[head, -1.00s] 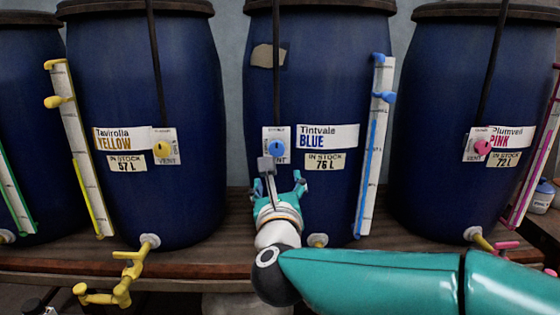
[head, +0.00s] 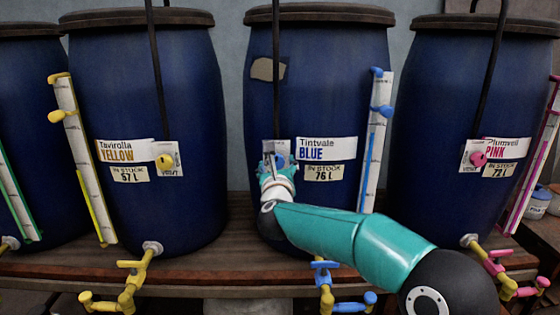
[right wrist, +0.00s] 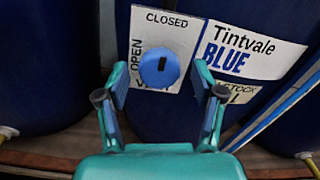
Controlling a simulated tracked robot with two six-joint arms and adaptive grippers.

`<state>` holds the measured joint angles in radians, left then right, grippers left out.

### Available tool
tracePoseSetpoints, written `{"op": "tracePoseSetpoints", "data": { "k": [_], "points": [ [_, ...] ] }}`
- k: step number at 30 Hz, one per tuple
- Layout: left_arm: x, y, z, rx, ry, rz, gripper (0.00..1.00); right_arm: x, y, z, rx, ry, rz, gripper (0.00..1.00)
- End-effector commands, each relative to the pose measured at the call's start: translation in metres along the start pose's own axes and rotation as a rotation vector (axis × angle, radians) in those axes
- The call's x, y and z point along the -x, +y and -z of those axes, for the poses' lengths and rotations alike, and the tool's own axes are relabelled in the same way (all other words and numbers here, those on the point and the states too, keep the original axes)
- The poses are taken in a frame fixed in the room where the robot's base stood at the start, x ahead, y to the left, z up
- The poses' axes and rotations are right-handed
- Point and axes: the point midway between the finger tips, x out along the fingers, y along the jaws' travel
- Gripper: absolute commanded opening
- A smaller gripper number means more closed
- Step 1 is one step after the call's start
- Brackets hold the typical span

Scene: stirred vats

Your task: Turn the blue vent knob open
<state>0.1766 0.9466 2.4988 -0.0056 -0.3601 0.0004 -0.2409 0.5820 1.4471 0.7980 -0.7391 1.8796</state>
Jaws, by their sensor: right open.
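The blue vent knob (right wrist: 159,69) is a round disc with a short dark mark on a white plate (right wrist: 186,27) on the Tintvale BLUE vat (head: 318,95). The plate reads CLOSED above the knob and OPEN to its left; the mark stands upright, in line with CLOSED. My right gripper (right wrist: 160,96) is open and empty, its fingers spread either side of the knob in the right wrist view, seemingly short of it. In the head view my right gripper (head: 276,165) covers much of the plate and knob. My left gripper is not in view.
The yellow vat (head: 140,75) stands left and the pink vat (head: 460,110) right, each with its own knob. A blue level gauge (head: 376,140) runs down the blue vat's right side. A blue tap (head: 325,285) sticks out below, near my right arm.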

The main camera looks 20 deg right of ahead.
Motion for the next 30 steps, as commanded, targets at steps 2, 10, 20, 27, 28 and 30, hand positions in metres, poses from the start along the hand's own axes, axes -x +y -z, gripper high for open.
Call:
{"op": "tracePoseSetpoints", "data": {
  "k": [2,10,20,27,28,30],
  "points": [
    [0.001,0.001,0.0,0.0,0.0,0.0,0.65,-0.003,0.0,0.0,0.001,0.0,0.0,0.68],
    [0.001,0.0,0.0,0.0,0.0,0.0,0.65,-0.004,0.001,0.0,0.001,-0.001,-0.001,0.68],
    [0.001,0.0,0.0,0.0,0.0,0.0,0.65,-0.004,0.001,0.0,0.001,-0.001,-0.001,0.14],
    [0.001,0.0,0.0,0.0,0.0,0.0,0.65,-0.005,0.0,0.0,0.008,-0.002,0.001,0.08],
    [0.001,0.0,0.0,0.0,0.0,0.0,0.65,-0.005,0.0,0.0,0.011,-0.002,0.002,0.08],
    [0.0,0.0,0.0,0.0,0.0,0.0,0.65,-0.005,0.001,0.0,0.025,-0.002,0.002,0.08]
  ]
}}
